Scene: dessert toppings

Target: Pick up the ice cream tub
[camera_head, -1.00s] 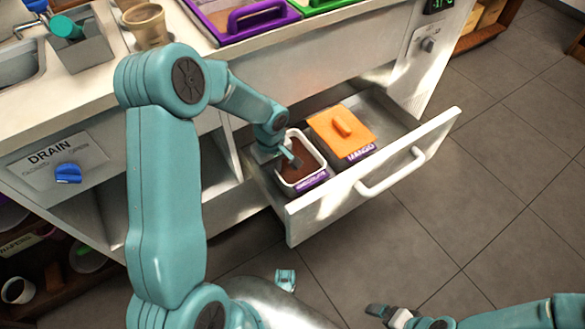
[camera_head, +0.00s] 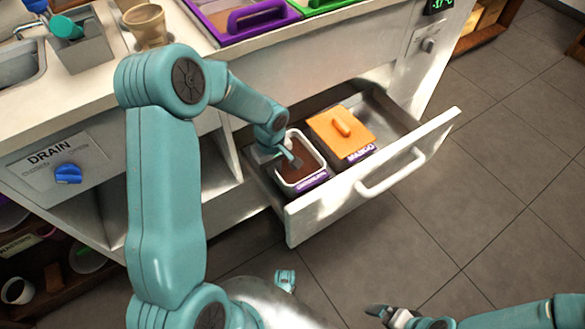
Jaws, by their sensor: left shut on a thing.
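The open chocolate ice cream tub (camera_head: 310,170) sits in the pulled-out drawer, full of brown contents, with a purple label on its front. A second tub, labelled mango (camera_head: 360,154), stands to its right under an orange lid with a handle. My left gripper (camera_head: 287,155) reaches down at the left side of the chocolate tub and is shut on its wall; one finger shows inside over the brown contents. The other finger is hidden. My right gripper (camera_head: 383,315) is low in the picture over the floor, away from the drawer; its jaw opening is unclear.
The drawer (camera_head: 375,185) is open, with a raised front panel and a white handle (camera_head: 392,172). Floor right of the drawer is clear.

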